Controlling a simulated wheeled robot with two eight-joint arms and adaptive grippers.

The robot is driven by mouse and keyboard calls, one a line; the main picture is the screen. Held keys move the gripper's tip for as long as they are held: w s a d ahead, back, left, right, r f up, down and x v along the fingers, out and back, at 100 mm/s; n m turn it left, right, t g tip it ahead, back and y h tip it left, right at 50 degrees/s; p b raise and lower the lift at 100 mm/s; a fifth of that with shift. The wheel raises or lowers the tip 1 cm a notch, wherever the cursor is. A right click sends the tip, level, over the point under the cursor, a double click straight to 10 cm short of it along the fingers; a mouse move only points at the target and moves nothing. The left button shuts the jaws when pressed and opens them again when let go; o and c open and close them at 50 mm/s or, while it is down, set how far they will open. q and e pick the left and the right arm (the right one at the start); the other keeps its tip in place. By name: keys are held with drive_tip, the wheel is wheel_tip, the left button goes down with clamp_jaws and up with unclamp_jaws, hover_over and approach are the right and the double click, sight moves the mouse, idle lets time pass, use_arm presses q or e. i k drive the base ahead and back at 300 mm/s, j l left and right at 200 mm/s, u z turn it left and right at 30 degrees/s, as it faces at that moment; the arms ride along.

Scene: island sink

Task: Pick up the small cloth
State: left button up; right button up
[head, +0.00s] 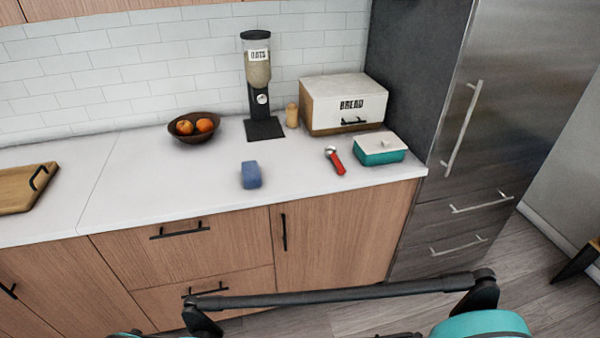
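A small blue block-shaped item (251,175), which looks like the folded small cloth, lies on the white countertop (200,190) near its front edge. Nothing touches it. Neither of my grippers shows in the head view, so I cannot see whether they are open or shut. Only parts of my own body show along the bottom of the picture, well below and apart from the counter.
Behind the cloth stand a bowl of oranges (193,126), an oats dispenser (257,85) and a bread box (344,104). A red-handled tool (335,160) and a teal container (380,149) lie to its right. A wooden board (22,188) is far left. Counter around the cloth is clear.

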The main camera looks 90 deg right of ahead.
sight(251, 175)
drive_tip(key=z, duration=3.8)
